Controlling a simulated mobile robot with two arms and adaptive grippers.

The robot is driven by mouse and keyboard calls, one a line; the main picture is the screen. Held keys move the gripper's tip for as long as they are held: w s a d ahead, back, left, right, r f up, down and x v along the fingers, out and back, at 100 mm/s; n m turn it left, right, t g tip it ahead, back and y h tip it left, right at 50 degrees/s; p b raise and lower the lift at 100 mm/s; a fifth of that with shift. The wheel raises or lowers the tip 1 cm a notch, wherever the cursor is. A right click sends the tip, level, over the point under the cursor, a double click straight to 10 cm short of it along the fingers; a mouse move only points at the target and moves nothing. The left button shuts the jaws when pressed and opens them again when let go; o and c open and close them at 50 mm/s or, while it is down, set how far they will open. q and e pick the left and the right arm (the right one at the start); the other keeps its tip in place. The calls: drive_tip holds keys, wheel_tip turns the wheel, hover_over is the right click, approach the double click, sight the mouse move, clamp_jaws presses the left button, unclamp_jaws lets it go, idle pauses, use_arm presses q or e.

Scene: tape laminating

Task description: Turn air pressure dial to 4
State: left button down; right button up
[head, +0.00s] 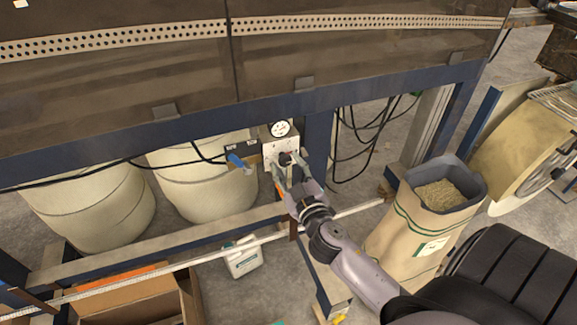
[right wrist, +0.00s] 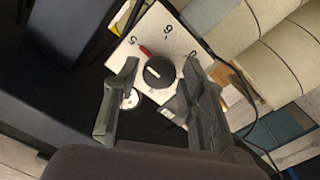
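The air pressure dial is a round black knob with a white line on a pale square plate, on the blue frame. My right gripper (head: 283,170) is at the plate. In the right wrist view its fingers (right wrist: 160,80) are open, one on each side of the knob, with gaps showing. My left gripper is not in view.
Pale drums (head: 205,180) stand behind the frame. A sack of pellets (head: 415,225) stands to the right. A white jug (head: 243,258) and a cardboard box (head: 135,300) are on the floor below. Black cables hang nearby.

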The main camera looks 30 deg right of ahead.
drive_tip(key=c, duration=0.8)
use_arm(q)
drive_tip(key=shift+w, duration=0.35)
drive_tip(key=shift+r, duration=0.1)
use_arm(e)
drive_tip(key=shift+n, duration=0.3)
drive_tip(key=n+p, duration=0.1)
drive_tip(key=n, duration=0.4)
drive_tip(key=shift+r, duration=0.1)
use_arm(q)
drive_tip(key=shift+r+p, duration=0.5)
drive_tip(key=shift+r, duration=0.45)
use_arm(e)
drive_tip(key=n, duration=0.6)
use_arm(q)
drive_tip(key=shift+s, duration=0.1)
use_arm(e)
drive_tip(key=shift+n, duration=0.3)
drive_tip(key=o, duration=1.1)
drive_tip(key=shift+o, duration=0.2)
